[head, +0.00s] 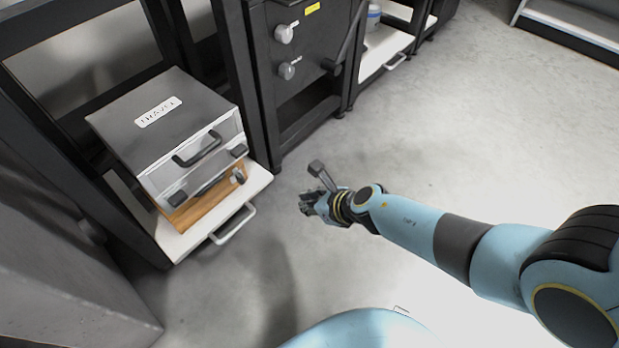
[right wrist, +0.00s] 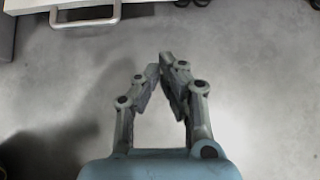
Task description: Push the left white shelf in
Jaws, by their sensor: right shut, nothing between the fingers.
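The left white shelf (head: 258,178) sticks out from a black frame at the left of the head view, with a light loop handle (head: 233,224) on its front edge. A grey case (head: 165,130) with a label and dark handle stands on it, over a wooden board (head: 205,202). The shelf's handle also shows at the top left of the right wrist view (right wrist: 84,20). My right gripper (head: 306,204) is to the right of the handle, apart from it, over the floor. Its fingers (right wrist: 160,72) are shut and empty. My left gripper is out of view.
A black cabinet (head: 300,50) with two knobs stands behind. Another white shelf (head: 384,50) with a handle and a white-blue container (head: 373,18) is farther right. A grey block-like surface (head: 60,290) is at the lower left. The grey floor (head: 480,130) is clear at the right.

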